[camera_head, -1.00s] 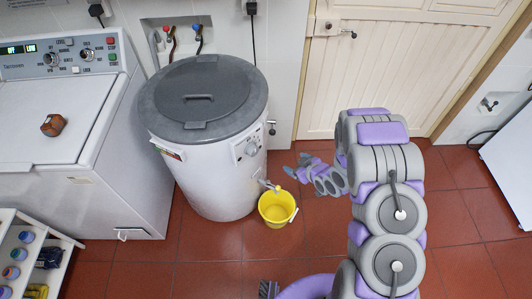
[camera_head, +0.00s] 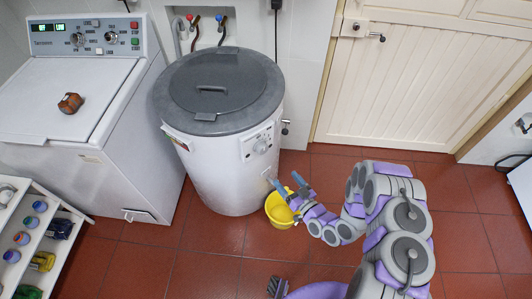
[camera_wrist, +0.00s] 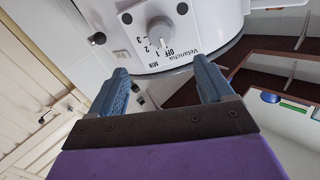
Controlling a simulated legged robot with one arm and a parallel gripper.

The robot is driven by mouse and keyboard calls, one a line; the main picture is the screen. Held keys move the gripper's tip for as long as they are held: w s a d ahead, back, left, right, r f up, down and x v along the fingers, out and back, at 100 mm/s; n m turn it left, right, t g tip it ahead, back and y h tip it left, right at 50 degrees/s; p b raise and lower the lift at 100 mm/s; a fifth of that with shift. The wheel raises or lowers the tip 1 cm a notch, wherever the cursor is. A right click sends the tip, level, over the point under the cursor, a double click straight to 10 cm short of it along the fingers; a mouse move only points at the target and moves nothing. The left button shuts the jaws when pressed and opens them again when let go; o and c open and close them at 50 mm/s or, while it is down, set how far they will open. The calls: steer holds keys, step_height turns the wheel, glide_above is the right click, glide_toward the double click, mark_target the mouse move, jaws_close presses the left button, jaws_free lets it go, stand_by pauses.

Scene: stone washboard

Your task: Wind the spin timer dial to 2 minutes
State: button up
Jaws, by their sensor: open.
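The spin timer dial (camera_head: 261,146) is a light grey knob on the control panel at the front of the white drum-shaped spin dryer (camera_head: 222,178). In the wrist view the dial (camera_wrist: 160,28) sits beside the printed marks OFF, 1, 2, 3 and MIN, and the name Velancha. I cannot tell for sure which mark it points to. My gripper (camera_head: 288,183) is open and empty, below and right of the dial. In the wrist view its two blue fingers (camera_wrist: 160,72) stand apart, with the dial beyond their tips, not touched.
A yellow bucket (camera_head: 280,211) stands on the red tiles close under my gripper. A washing machine (camera_head: 62,95) with a brown item (camera_head: 70,103) on its lid stands left. A shelf trolley (camera_head: 75,213) is at lower left. Floor at right is clear.

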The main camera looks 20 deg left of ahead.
mark_target(264, 152)
steer(key=b+x, duration=0.3)
steer(key=x, duration=1.3)
steer(key=shift+d, duration=0.1)
steer(key=c, duration=1)
